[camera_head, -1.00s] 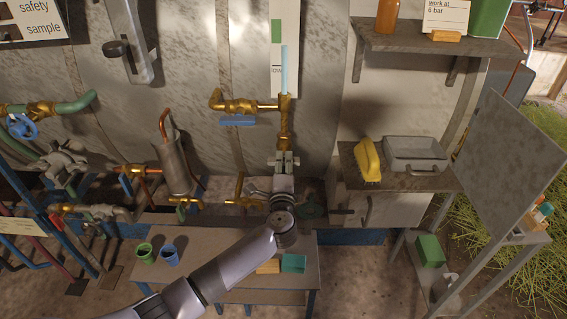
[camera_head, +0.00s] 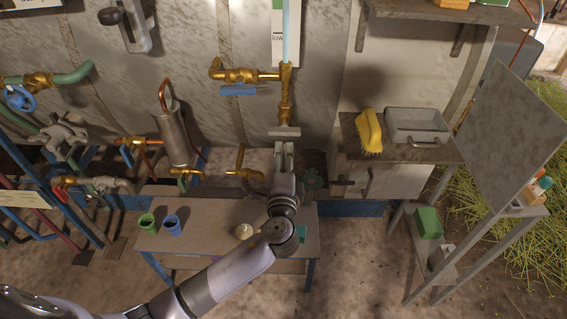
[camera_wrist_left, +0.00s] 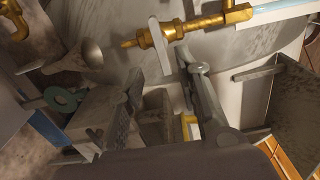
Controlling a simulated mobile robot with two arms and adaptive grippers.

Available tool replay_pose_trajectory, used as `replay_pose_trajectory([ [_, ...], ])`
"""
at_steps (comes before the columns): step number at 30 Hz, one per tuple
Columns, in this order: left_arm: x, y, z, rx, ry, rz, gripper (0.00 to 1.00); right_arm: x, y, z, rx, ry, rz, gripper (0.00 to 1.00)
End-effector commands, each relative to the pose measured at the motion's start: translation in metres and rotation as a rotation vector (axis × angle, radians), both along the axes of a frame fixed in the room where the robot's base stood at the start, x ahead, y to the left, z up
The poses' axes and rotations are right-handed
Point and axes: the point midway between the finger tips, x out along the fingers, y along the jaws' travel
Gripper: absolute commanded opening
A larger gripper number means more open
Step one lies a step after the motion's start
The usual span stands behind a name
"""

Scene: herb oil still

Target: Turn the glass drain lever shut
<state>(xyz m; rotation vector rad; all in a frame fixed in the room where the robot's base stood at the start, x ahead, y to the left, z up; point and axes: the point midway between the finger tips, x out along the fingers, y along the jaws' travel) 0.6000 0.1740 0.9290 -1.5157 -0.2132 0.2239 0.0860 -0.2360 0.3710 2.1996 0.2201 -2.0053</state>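The clear light-blue sight glass (camera_head: 287,35) stands upright on the wall, with a brass drain fitting (camera_head: 286,92) beneath it. The flat pale-grey drain lever (camera_head: 284,131) lies crosswise to the upright pipe at its lower end. In the left wrist view the lever (camera_wrist_left: 160,47) shows as a pale strip across the brass fitting. My left gripper (camera_head: 283,147) is just below the lever in the head view, its fingers parted with an empty gap. The fingers (camera_wrist_left: 155,85) look apart from the lever, though contact is hard to judge. My right gripper is not in view.
A brass valve with a blue lever (camera_head: 238,89) sits left of the fitting. A low bench (camera_head: 205,215) below holds a green cup (camera_head: 147,222) and a blue cup (camera_head: 172,226). A shelf at right holds a yellow brush (camera_head: 369,131) and a grey tray (camera_head: 416,121).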

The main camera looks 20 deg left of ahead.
Motion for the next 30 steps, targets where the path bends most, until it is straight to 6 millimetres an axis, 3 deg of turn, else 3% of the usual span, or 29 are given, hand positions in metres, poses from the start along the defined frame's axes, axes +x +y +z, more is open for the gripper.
replay_pose_trajectory([
  [7,-0.023,-0.007,0.0,-0.001,0.0,-0.001,0.31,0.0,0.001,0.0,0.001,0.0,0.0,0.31],
  [30,-0.024,-0.007,0.0,0.0,-0.001,0.0,0.31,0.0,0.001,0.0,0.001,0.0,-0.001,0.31],
])
